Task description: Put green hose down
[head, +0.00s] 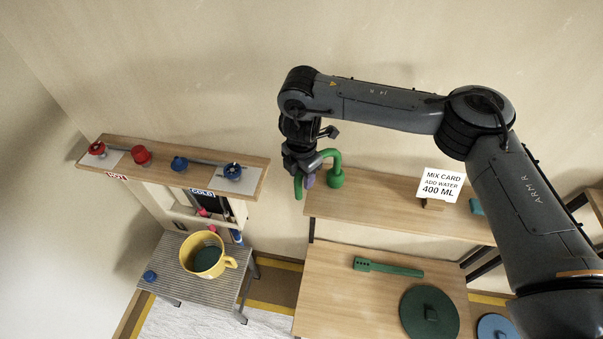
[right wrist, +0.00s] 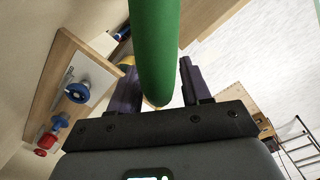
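The green hose (head: 334,166) is a curved tube, arched like a hook, with a thicker round end at its right. My left gripper is not in view.
The upper shelf (head: 380,205) bears a white mix card (head: 441,186). The lower table (head: 330,300) bears a green slotted tool (head: 388,267) and a green round lid (head: 429,313). At left, a yellow pot (head: 203,255) stands on a ridged stand below a tap shelf (head: 255,172).

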